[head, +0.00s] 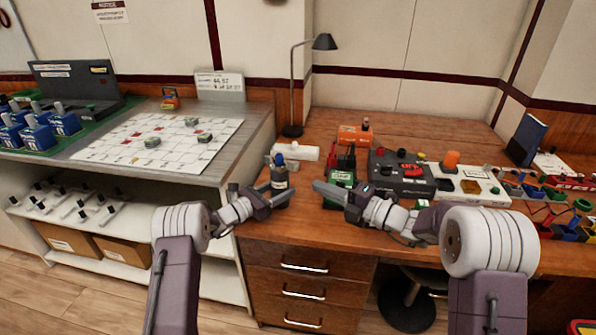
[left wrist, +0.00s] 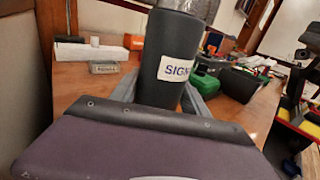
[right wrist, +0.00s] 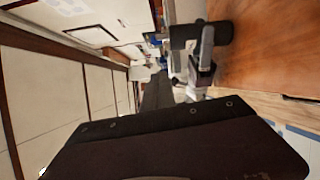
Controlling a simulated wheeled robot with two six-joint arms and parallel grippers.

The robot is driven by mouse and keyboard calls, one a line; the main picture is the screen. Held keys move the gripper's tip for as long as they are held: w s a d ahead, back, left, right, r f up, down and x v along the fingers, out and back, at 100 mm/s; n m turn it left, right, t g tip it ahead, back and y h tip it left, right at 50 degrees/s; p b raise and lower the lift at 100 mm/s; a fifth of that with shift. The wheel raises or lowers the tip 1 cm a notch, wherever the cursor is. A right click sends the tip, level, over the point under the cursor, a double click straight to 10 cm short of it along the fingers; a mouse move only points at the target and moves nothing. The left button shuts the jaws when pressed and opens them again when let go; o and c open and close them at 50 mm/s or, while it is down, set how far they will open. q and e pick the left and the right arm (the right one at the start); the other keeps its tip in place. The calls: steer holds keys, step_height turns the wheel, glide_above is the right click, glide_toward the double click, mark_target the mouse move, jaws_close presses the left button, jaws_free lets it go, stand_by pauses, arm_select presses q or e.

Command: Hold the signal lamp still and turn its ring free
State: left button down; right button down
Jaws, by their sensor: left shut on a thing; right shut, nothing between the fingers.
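The signal lamp (head: 280,179) is a dark upright cylinder with a pale label and a narrower top, near the desk's left front corner. In the left wrist view the lamp (left wrist: 168,62) shows "SIGN" on its label and a grey band at its upper end; I cannot tell the ring apart for certain. My left gripper (head: 277,192) is shut on the lamp's body from the left. My right gripper (head: 316,187) is shut and empty, to the right of the lamp with a gap between. The lamp (right wrist: 198,36) lies sideways in the right wrist view.
A white box (head: 300,151) lies behind the lamp. A green box (head: 339,184) and a grey device (head: 400,172) stand right of it. A desk lamp (head: 292,130) rises at the back.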

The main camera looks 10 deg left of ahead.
steer(key=shift+m, duration=0.8)
steer(key=w+a, duration=0.7)
steer(key=a, duration=0.1)
steer(key=shift+w+f, duration=0.25)
steer(key=shift+w, duration=0.15)
steer(key=shift+w+d, duration=0.15)
steer(key=shift+w, duration=0.05)
arm_select(q)
steer(key=shift+d, duration=0.1)
arm_select(e)
steer(key=w, duration=0.6)
steer(key=shift+w+d+t, duration=0.15)
steer(key=shift+d+t, duration=0.15)
